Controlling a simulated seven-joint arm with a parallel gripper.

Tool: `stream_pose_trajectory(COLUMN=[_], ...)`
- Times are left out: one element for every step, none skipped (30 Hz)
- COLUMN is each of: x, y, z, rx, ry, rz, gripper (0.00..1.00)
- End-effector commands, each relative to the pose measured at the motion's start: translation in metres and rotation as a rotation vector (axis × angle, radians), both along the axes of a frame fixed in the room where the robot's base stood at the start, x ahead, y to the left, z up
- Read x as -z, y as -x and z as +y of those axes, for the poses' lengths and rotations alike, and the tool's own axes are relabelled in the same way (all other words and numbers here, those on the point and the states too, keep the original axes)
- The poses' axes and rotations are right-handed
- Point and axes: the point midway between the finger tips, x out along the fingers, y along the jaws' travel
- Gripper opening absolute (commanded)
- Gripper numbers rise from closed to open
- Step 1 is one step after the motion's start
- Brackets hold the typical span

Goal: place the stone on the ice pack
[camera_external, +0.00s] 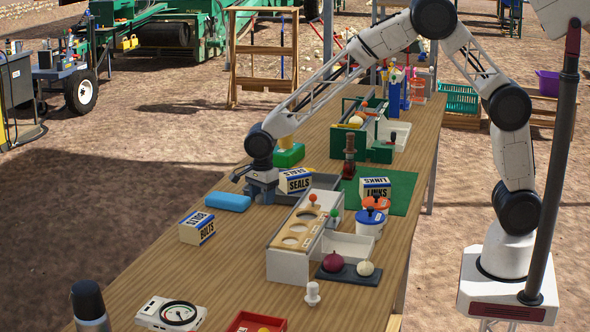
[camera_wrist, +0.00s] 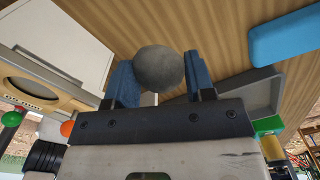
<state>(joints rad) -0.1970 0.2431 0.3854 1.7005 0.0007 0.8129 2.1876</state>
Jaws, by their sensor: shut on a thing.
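The stone (camera_wrist: 159,68) is a round dark grey lump in the wrist view. My gripper (camera_wrist: 160,78) is shut on it, with a blue finger pad on each side. In the external view my gripper (camera_external: 263,192) points down over the table, and I cannot make out the stone there. The ice pack (camera_external: 227,201) is a flat light-blue block on the wooden table, just left of my gripper. It also shows at the upper right of the wrist view (camera_wrist: 286,36), apart from the stone, with nothing on it.
A grey tray (camera_external: 322,181) lies right of my gripper, with a SEALS box (camera_external: 296,181) near it. A white sorter with a holed wooden top (camera_external: 297,231) stands in front. A BOLTS box (camera_external: 197,228) stands front left. A green sponge-like block (camera_external: 288,155) lies behind.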

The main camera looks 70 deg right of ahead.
Motion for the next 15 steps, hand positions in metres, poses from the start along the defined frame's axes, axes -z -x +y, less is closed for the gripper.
stream_pose_trajectory(x=[0.001, 0.001, 0.002, 0.003, 0.003, 0.004, 0.004, 0.005, 0.005, 0.006, 0.006, 0.006, 0.006, 0.007, 0.007], y=[-0.003, -0.005, -0.007, -0.008, -0.010, -0.011, -0.013, -0.014, -0.015, -0.016, -0.017, -0.018, -0.018, -0.019, -0.019], z=[-0.015, -0.023, -0.033, -0.041, -0.049, -0.059, -0.067, -0.074, -0.084, -0.091, -0.097, -0.104, -0.110, -0.115, -0.120], rx=[0.003, 0.000, -0.002, -0.004, -0.006, -0.008, -0.010, -0.012, -0.015, -0.017, -0.018, -0.021, -0.022, -0.023, -0.025], ry=[0.000, 0.000, 0.000, 0.000, 0.000, 0.000, 0.000, 0.000, 0.000, -0.001, -0.001, -0.001, -0.001, -0.001, -0.001], rz=[0.000, 0.000, 0.001, 0.001, 0.002, 0.002, 0.002, 0.002, 0.002, 0.002, 0.002, 0.002, 0.002, 0.002, 0.002], gripper=[0.20, 0.20, 0.20, 0.20, 0.20, 0.20, 0.20, 0.20, 0.20, 0.20, 0.20, 0.20, 0.20, 0.20, 0.20])
